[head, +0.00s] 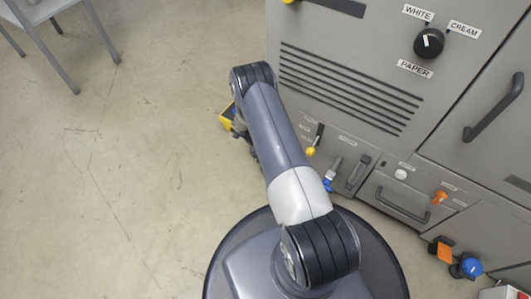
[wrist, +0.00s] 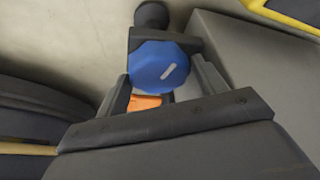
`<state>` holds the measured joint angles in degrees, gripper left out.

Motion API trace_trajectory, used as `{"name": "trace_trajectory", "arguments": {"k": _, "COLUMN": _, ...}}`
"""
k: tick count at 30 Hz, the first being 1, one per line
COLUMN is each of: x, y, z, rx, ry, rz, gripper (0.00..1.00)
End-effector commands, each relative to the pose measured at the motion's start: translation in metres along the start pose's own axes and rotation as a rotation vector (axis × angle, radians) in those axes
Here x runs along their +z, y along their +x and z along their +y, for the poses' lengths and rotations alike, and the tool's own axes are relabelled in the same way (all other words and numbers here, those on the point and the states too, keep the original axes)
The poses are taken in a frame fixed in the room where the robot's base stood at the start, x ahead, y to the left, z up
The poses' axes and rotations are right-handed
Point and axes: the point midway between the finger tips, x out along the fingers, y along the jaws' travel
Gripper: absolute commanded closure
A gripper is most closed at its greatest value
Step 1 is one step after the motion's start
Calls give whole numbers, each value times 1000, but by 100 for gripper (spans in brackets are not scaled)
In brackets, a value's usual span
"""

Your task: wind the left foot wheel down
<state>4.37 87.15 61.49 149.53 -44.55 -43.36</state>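The left foot wheel (wrist: 158,68) is a blue knob with a white mark on its face, seen in the wrist view. An orange part (wrist: 146,103) shows just below it. My gripper (wrist: 160,68) has its fingers apart, one on each side of the wheel. The finger ends are close to the wheel's sides, and I cannot tell whether they touch it. A similar blue wheel (head: 471,267) with an orange part (head: 445,252) stands at the machine's right foot.
The grey machine (head: 340,45) fills the right, with a selector knob (head: 429,42), small levers and a drawer handle (head: 402,207) on its front. A yellow part (head: 227,117) shows beside my arm. The floor (head: 120,180) at left is clear up to a chair (head: 60,40).

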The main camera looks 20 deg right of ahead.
Motion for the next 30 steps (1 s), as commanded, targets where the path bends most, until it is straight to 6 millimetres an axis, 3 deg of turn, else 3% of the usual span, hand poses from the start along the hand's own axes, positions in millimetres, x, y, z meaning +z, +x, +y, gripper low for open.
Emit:
{"name": "trace_trajectory", "arguments": {"k": 5, "x": 1, "y": 0, "z": 0, "rx": -1, "ry": 0, "rz": -1, "gripper": 19}}
{"name": "trace_trajectory", "arguments": {"k": 16, "x": 1, "y": -3, "z": -1, "rx": -27, "ry": -55, "rz": -4, "gripper": 19}}
{"name": "trace_trajectory", "arguments": {"k": 30, "x": -1, "y": -2, "z": 4, "rx": -224, "ry": -541, "rz": -3, "gripper": 19}}
